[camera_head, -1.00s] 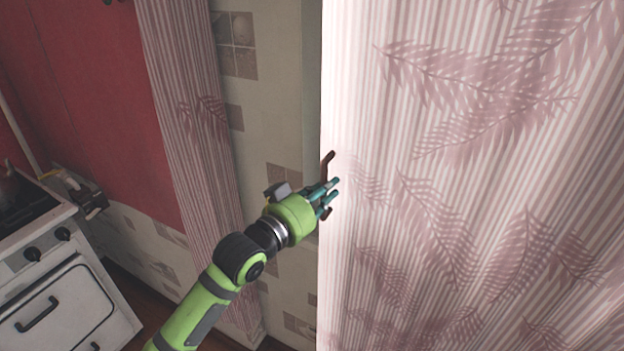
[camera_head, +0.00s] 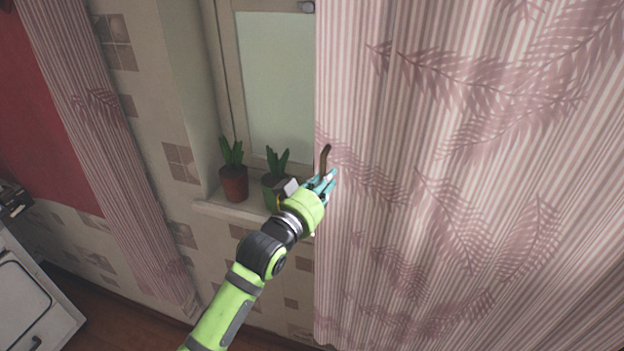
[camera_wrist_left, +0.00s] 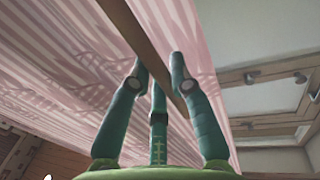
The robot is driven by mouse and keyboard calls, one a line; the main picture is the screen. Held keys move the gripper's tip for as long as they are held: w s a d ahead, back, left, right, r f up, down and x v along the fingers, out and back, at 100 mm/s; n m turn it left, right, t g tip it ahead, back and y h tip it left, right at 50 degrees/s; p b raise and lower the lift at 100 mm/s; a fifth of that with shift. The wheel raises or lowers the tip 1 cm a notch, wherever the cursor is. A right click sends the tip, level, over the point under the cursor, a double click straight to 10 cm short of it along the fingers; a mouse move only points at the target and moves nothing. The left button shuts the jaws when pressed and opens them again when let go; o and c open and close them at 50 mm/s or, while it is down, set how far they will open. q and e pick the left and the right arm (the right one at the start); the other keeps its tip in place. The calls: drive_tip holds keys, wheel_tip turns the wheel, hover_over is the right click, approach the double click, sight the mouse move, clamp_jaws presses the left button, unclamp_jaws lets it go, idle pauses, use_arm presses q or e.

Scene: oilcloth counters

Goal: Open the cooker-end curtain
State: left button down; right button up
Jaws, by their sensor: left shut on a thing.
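A large pink-and-white striped curtain (camera_head: 450,190) with a leaf pattern fills the right of the head view. Its left edge hangs across the window. A brown bar-like handle (camera_head: 326,156) is at that edge. My left gripper (camera_head: 326,182) is shut on the handle. In the wrist view the brown handle (camera_wrist_left: 140,35) passes between the teal fingers, with the curtain (camera_wrist_left: 60,80) beside it. A narrower striped curtain (camera_head: 105,140) hangs at the left, near the white cooker (camera_head: 40,305). My right gripper is not in view.
The window (camera_head: 272,85) shows left of the held curtain. Tiled wall (camera_head: 150,120) lies between the curtains.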

use_arm(q)
drive_tip(key=shift+s+d+r, duration=0.15)
drive_tip(key=shift+s+d, duration=0.15)
drive_tip(key=shift+d, duration=0.7)
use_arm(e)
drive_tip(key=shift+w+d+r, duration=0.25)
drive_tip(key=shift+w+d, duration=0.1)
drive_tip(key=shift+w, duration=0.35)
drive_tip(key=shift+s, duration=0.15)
use_arm(q)
drive_tip(key=c, duration=1.1)
unclamp_jaws()
drive_tip(key=shift+s+a, duration=0.1)
drive_tip(key=v, duration=1.2)
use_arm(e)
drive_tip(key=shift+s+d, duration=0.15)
use_arm(q)
drive_tip(key=shift+f, duration=0.25)
